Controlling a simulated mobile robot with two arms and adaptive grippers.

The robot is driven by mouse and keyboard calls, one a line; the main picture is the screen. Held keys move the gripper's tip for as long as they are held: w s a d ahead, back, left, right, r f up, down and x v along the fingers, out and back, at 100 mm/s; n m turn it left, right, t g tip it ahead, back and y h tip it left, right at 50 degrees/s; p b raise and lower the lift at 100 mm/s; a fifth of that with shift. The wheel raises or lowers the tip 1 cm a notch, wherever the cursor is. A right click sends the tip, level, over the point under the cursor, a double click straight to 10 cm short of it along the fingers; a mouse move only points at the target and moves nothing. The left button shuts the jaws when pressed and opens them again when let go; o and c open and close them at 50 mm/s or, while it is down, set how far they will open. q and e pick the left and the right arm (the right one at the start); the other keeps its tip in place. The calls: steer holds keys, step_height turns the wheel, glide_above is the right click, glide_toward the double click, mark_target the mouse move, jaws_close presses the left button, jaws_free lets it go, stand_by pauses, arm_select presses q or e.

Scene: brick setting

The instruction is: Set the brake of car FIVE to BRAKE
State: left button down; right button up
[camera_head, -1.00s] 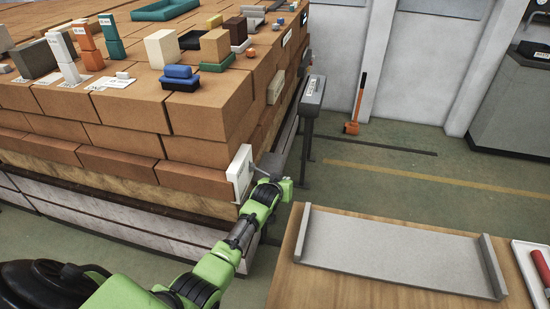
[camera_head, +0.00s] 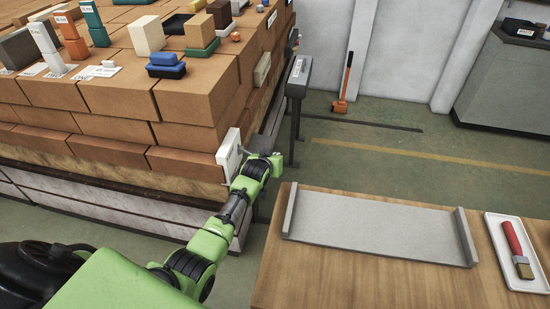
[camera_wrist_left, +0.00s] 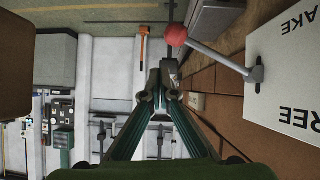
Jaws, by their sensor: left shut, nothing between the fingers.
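A white brake plate (camera_head: 229,152) is fixed at the near corner of the brick-laden car (camera_head: 105,190); no car name is legible. In the left wrist view the plate (camera_wrist_left: 290,75) shows upside-down, partly cut-off lettering, "AKE" at the top and "REE" at the bottom. A grey lever (camera_wrist_left: 215,58) with a red ball knob (camera_wrist_left: 177,36) comes out of its slot and slants up-left, towards the "AKE" side in the picture. My left gripper (camera_wrist_left: 160,84) is shut and empty, its fingertips below the knob in the picture, apart from it. My right gripper is not in view.
Bricks (camera_head: 118,92) and small items are stacked on the car. A grey post with a label (camera_head: 297,75) stands beyond the gripper. A wooden table (camera_head: 370,285) with a grey tray (camera_head: 365,225) and a brush (camera_head: 515,248) is at the right.

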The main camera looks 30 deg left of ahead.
arm_select(q)
steer(key=d+v, duration=0.2)
steer(key=v, duration=0.7)
steer(key=shift+s, duration=0.15)
stand_by(0.4)
